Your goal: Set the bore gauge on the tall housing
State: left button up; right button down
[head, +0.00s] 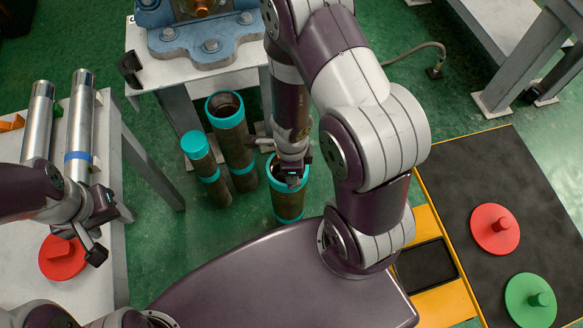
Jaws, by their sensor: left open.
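A red disc with a raised grip (62,257) lies on the left table, close to my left gripper (97,237), which is open and empty. Another red disc with a knob (495,229) and a green disc with a knob (530,299) lie on the black mat at right. I cannot tell which is the bore gauge. Several brown pipe housings with teal bands stand upright on the floor: a wide, open one (238,145), a capped one (207,165) and one (288,205) under my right gripper (291,183). My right gripper's fingers are partly hidden at that rim.
A blue vise (205,42) is bolted on the back table (140,62). The black mat (505,175) has free room. A grey bench leg (525,62) stands at the back right.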

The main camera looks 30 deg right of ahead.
jog(key=shift+f+b, duration=0.35)
dwell(0.7)
jog(key=c, duration=0.8)
grip_release()
notch_tip(320, 180, up, 7)
jog(key=p, duration=0.7)
dwell(0.9)
